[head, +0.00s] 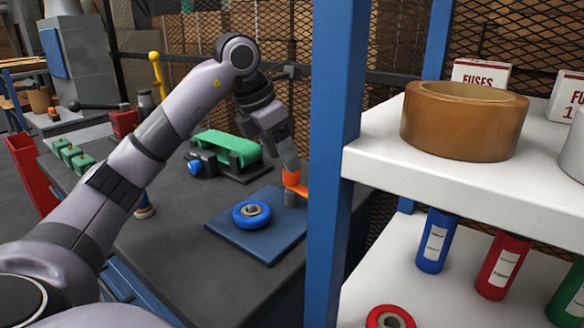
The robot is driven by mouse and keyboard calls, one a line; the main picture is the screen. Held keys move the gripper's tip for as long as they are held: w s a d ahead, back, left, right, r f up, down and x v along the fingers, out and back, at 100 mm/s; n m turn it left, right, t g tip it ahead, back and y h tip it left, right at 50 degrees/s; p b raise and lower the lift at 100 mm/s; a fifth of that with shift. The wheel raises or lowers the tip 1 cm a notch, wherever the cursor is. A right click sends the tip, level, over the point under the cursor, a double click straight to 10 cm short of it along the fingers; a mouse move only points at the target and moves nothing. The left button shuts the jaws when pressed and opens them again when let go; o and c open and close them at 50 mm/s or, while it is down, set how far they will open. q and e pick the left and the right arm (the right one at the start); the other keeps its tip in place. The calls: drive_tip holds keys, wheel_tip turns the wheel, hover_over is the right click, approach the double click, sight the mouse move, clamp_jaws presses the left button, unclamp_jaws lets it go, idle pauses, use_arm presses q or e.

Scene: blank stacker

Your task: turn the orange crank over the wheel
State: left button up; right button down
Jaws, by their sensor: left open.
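The orange crank (296,186) sits above the blue mat (272,243), close to the blue shelf post. The wheel (241,217), blue with a metal hub, lies flat on that mat, to the left of and nearer than the crank. My left gripper (291,172) reaches down from above, right at the crank, with its jaws open. It partly covers the crank, and I cannot tell whether a finger touches it. My right gripper is not in view.
A blue post (335,150) stands just right of the crank. White shelves on the right hold a tape roll (463,130), a fuses box (481,72) and several cylinders. A small green conveyor (229,147) stands behind the mat. The near dark bench top is clear.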

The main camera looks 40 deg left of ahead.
use_arm(q)
drive_tip(key=x, duration=0.3)
drive_tip(key=shift+w+f, duration=0.15)
drive_tip(key=shift+f, duration=0.2)
drive_tip(key=shift+w+d+f, duration=0.1)
drive_tip(key=shift+f, duration=0.1)
